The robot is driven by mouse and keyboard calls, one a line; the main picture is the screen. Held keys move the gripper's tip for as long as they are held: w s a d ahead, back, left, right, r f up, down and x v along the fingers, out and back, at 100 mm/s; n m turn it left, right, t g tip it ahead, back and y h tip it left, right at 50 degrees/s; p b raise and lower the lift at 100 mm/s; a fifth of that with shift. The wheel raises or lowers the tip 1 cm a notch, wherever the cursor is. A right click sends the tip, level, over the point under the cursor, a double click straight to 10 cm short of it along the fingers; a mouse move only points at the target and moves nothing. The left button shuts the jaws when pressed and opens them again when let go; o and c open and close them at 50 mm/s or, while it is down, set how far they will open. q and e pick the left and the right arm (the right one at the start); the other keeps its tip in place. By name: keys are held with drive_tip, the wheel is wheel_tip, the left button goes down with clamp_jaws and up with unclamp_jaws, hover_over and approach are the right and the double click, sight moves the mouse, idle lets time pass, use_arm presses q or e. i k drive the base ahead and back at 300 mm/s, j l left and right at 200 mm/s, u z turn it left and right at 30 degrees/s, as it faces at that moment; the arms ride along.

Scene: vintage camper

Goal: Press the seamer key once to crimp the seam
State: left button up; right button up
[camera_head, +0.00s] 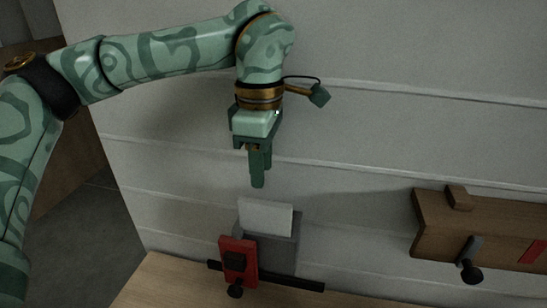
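A small device stands at the wall on the wooden counter, below my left gripper. Behind the red block is a grey block (280,257) with a pale panel (265,217) on top. This looks like the seamer, but no label shows. My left gripper (258,184) points down above the pale panel, apart from it, with its narrow fingers together and nothing between them. My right gripper is out of view.
A brown wooden box (430,225) is fixed at the wall on the right, with a grey lever ending in a black knob (471,271) and a red stripe. A dark bar (305,284) runs along the device's base. The light counter (165,285) is bare at left.

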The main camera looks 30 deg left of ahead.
sight(232, 261)
drive_tip(key=k, duration=1.5)
